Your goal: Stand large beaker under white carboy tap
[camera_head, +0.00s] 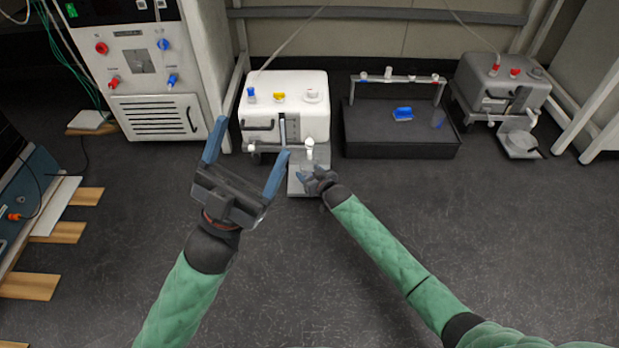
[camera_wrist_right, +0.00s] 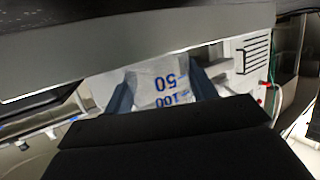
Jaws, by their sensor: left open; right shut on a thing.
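The white carboy (camera_head: 306,88) stands on the floor by the back wall, with its white tap (camera_head: 309,143) facing front. A flat pale plate (camera_head: 297,187) lies on the floor below the tap. My right gripper (camera_head: 308,176) is shut on a clear beaker with blue 50 and 100 marks, seen in the right wrist view (camera_wrist_right: 162,88) between the fingers. It is close to the tap and over the plate; in the head view the beaker is too small to make out. My left gripper (camera_head: 254,137) is open and empty, left of the carboy in the picture.
A black tray (camera_head: 400,148) with a tap rail and a blue item (camera_head: 403,114) stands right of the white carboy. A grey carboy (camera_head: 500,85) with its own plate is further right. A white cabinet (camera_head: 150,70) stands at the left.

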